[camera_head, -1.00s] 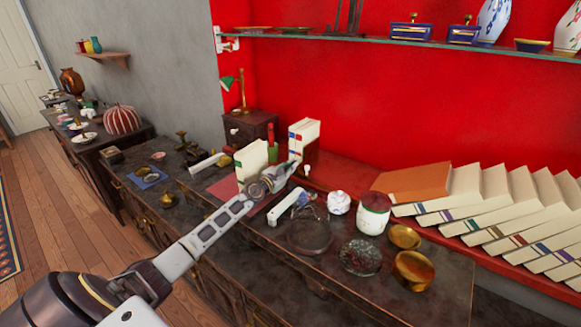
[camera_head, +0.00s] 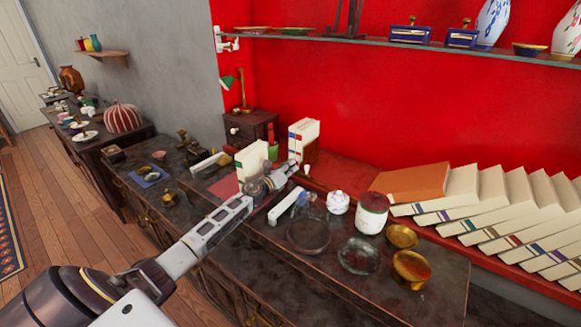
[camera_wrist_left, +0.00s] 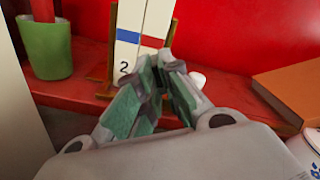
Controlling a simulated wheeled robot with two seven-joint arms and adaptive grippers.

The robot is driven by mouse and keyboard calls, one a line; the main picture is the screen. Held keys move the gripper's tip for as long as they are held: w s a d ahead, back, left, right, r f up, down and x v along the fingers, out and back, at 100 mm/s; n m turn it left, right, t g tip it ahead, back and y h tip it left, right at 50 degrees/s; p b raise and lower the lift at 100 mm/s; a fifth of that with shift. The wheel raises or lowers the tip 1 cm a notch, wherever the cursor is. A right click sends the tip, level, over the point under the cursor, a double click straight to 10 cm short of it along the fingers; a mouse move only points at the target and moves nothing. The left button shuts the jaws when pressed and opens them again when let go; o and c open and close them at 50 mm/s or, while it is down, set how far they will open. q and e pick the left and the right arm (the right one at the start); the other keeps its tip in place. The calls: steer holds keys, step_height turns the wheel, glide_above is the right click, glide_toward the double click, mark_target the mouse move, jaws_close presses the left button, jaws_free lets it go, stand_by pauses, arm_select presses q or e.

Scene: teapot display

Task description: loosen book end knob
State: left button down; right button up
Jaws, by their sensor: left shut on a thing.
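My left gripper (camera_head: 293,166) reaches in from the left to the book end (camera_head: 311,155) beside white books (camera_head: 303,133) at the back of the counter. In the left wrist view its green-padded fingers (camera_wrist_left: 163,76) close together in front of the book end's brown frame (camera_wrist_left: 106,72) and the books (camera_wrist_left: 141,36), one marked "2". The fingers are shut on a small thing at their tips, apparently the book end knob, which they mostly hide. A small white rounded thing (camera_wrist_left: 198,79) shows just right of the fingertips. My right gripper is not in view.
Another white book (camera_head: 252,160) stands left of the gripper. A lidded white jar (camera_head: 338,203), a red-lidded jar (camera_head: 372,213), a glass dish (camera_head: 358,256) and brass bowls (camera_head: 411,268) stand to the right. A green cup (camera_wrist_left: 46,48) shows left in the wrist view.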

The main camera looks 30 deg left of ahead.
arm_select(q)
steer(key=shift+f+n, duration=0.15)
steer(key=shift+n, duration=0.85)
steer(key=c, duration=1.7)
jaws_free()
steer(key=shift+o, duration=0.5)
steer(key=shift+s+a, duration=0.1)
steer(key=shift+s, duration=0.7)
steer(key=shift+s+a, duration=0.2)
steer(key=shift+s, duration=2.4)
steer(key=shift+s+a, duration=0.2)
steer(key=shift+s, duration=2.35)
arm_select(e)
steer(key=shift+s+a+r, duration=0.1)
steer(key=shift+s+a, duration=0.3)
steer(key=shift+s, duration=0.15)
